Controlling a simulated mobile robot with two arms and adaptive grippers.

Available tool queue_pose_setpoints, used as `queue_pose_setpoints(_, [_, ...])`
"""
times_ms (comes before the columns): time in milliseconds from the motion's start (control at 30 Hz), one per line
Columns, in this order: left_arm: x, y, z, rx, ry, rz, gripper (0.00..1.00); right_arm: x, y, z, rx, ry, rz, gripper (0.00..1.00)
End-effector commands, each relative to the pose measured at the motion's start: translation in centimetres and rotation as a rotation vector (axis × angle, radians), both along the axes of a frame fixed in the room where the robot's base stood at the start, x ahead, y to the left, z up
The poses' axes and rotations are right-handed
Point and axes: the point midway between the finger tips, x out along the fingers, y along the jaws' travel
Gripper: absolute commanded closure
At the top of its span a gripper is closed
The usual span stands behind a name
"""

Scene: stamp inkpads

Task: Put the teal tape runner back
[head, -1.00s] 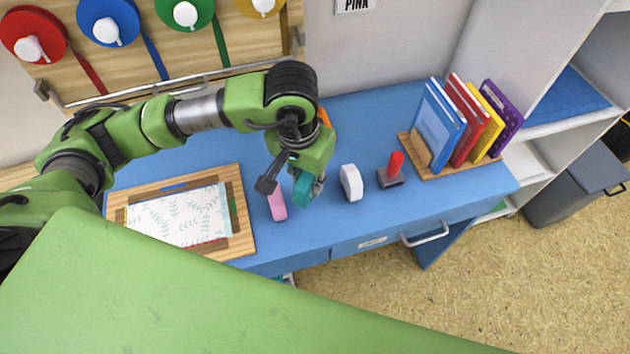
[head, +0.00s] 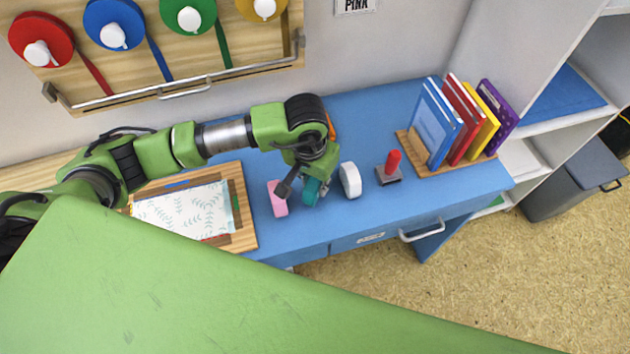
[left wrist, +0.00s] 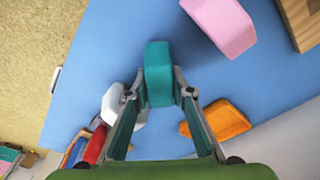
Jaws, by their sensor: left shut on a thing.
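The teal tape runner (head: 311,192) is between the fingers of my left gripper (head: 301,186), which is shut on it. In the left wrist view the teal tape runner (left wrist: 158,68) stands out beyond the fingertips of the left gripper (left wrist: 159,93). It is over the blue desk (head: 283,229), between a pink tape runner (head: 277,199) and a white one (head: 350,180), apart from both. I cannot tell whether its underside touches the desk. My right gripper is not in view.
An orange block (left wrist: 217,121) sits behind the gripper. A red-handled stamp (head: 390,169) and a book rack (head: 412,147) stand to the right. A wooden tray (head: 243,225) with patterned paper lies left. The desk's front strip is clear.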

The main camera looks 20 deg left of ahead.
Motion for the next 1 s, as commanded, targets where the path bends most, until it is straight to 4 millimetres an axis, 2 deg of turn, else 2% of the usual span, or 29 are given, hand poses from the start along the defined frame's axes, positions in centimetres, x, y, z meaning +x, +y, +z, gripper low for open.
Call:
queue_pose_setpoints(67, [0.0,0.0,-0.4,0.000,-0.001,0.000,0.95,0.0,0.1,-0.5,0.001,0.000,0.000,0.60])
queue_pose_setpoints(100, [0.0,0.0,-0.3,0.000,0.000,0.000,0.73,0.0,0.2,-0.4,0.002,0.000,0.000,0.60])
queue_pose_setpoints(167, [0.0,0.0,-0.2,0.000,0.000,0.000,0.61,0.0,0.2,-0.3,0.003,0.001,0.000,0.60])
queue_pose_setpoints(467, [0.0,0.0,-0.2,0.000,0.001,0.000,0.61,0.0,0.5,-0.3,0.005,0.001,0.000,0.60])
queue_pose_setpoints(600, [0.0,0.0,0.4,0.000,0.001,0.001,0.61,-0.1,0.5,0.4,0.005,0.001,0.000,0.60])
queue_pose_setpoints(633, [0.0,0.0,0.5,0.000,-0.002,0.000,0.61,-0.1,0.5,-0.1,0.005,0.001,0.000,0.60])
queue_pose_setpoints(767, [-0.2,0.1,2.7,-0.001,-0.006,-0.002,0.61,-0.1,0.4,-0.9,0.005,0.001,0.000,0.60])
queue_pose_setpoints(1000, [-0.8,0.2,8.0,-0.001,-0.007,-0.001,0.61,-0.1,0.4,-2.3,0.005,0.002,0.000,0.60])
